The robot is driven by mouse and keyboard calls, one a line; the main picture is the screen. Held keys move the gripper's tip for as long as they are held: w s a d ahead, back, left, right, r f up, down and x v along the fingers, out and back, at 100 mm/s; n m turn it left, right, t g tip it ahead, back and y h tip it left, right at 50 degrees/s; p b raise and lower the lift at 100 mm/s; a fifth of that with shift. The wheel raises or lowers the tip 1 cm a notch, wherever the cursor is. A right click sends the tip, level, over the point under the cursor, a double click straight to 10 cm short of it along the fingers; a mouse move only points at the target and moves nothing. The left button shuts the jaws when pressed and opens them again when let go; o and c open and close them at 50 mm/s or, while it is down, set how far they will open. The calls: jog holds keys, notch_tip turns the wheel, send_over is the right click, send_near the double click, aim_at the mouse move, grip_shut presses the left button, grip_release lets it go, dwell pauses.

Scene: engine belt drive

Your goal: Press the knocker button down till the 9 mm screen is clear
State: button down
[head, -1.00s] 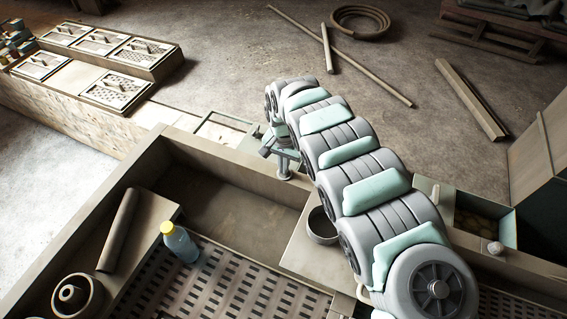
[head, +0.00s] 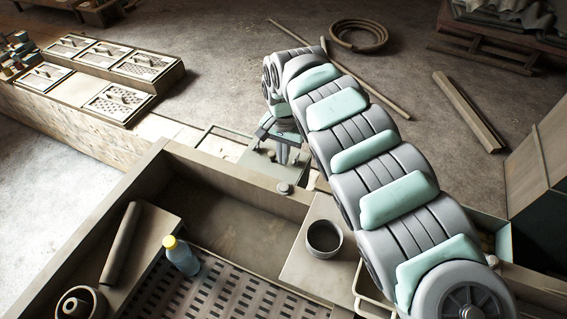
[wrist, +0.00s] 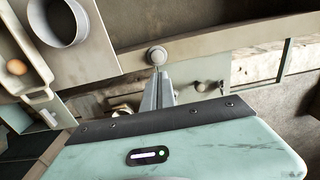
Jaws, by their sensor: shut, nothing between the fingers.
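The knocker button, seemingly the round grey knob (head: 284,188), stands on the bench wall's edge below my gripper. In the wrist view the knob (wrist: 157,55) shows just past my fingertips. My gripper (head: 283,157) is shut and empty, a little behind and above the knob in the head view, apart from it. In the wrist view the gripper's closed fingers (wrist: 158,76) point towards the knob. Slotted deck (head: 250,296) lies in the trough, and perforated panels (head: 145,64) sit at far left. I cannot tell which is the 9 mm screen, nor whether it is clear.
A round cup (head: 323,238) stands on the board beside my arm. A yellow-capped bottle (head: 182,256), a rod (head: 121,243) and a ring-shaped part (head: 80,303) are at the lower left. Long bars lie on the floor beyond.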

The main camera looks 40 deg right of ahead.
jog(key=shift+r, duration=0.75)
dwell(1.5)
